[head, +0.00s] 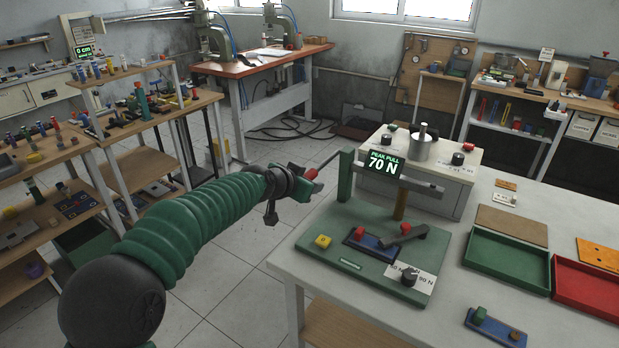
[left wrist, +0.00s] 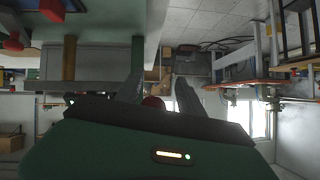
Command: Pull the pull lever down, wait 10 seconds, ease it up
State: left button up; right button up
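The pull lever (head: 327,162) is a thin rod from the top of a green post (head: 345,176), sloping down to the left to a red knob (head: 311,174). My left gripper (head: 300,184) is at the knob end. In the left wrist view my left gripper (left wrist: 158,90) has its two fingers apart, with the red knob (left wrist: 153,101) between them, partly hidden by the gripper's housing. A gap shows beside the knob, so the gripper looks open around it. A display (head: 384,164) reads "PEAK PULL 70 N". My right gripper is not in view.
The green base plate (head: 330,236) on the white table (head: 470,320) carries a yellow block (head: 322,241), a blue plate (head: 371,245) and a dark knob (head: 409,277). Green (head: 511,286) and red (head: 590,309) trays lie at right. Open floor is left of the table.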

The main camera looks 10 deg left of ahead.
pick_arm(q)
jog(key=shift+s+d+r, duration=0.25)
jog(key=shift+s+r, duration=0.3)
jog(key=shift+r, duration=0.15)
jog(key=b+v, duration=0.3)
jog(key=v, duration=1.2)
jog(key=shift+s+a+b, duration=0.3)
jog(key=shift+s, duration=0.1)
jog(key=shift+a+f, duration=0.15)
jog(key=shift+f, duration=0.05)
